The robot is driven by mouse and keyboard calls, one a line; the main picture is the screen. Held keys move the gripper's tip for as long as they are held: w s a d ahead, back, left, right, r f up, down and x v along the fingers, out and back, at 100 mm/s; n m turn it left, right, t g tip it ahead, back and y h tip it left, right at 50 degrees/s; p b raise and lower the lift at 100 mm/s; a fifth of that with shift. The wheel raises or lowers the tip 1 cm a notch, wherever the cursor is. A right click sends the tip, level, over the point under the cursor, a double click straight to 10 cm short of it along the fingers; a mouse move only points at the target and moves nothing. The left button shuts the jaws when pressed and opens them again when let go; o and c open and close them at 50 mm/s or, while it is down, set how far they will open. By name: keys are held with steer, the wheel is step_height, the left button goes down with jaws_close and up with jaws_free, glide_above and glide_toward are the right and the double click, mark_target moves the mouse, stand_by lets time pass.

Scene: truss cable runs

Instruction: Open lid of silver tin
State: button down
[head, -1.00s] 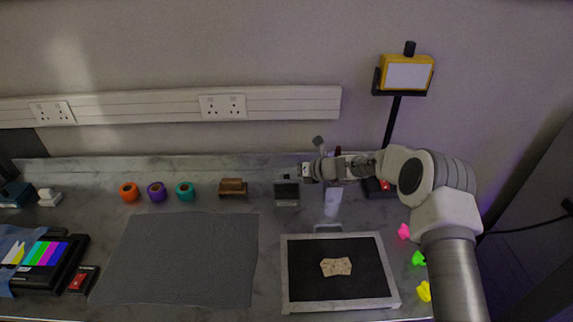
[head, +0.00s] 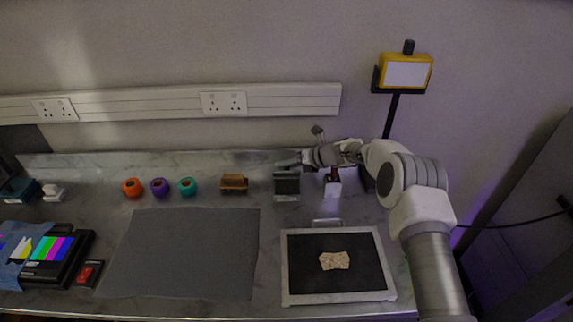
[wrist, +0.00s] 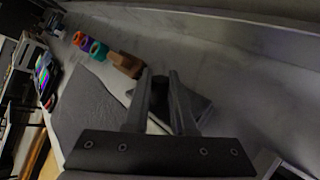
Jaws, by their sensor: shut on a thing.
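The silver tin (head: 286,196) stands on the grey marbled worktop, right of the brown wooden block. Its dark lid (head: 286,183) looks raised at a tilt above the silver lower edge; the exact angle is hard to tell. My gripper (head: 297,162) is at the tin's upper back edge, reaching in from the right. In the wrist view my gripper (wrist: 161,78) has its fingers shut on a dark part, which I take as the lid. A grey flat part of the tin (wrist: 198,104) shows beside the right finger. The tin's inside is not clearly visible.
The brown block (head: 234,184) stands close left of the tin, with teal, purple and orange rolls (head: 187,187) further left. A framed black tray (head: 300,268) lies in front. A white container with a red item (head: 333,187) is close right. The grey mat (head: 185,255) is clear.

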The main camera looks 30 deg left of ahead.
steer(key=c, duration=0.7)
jaws_free()
steer(key=shift+c, duration=0.2)
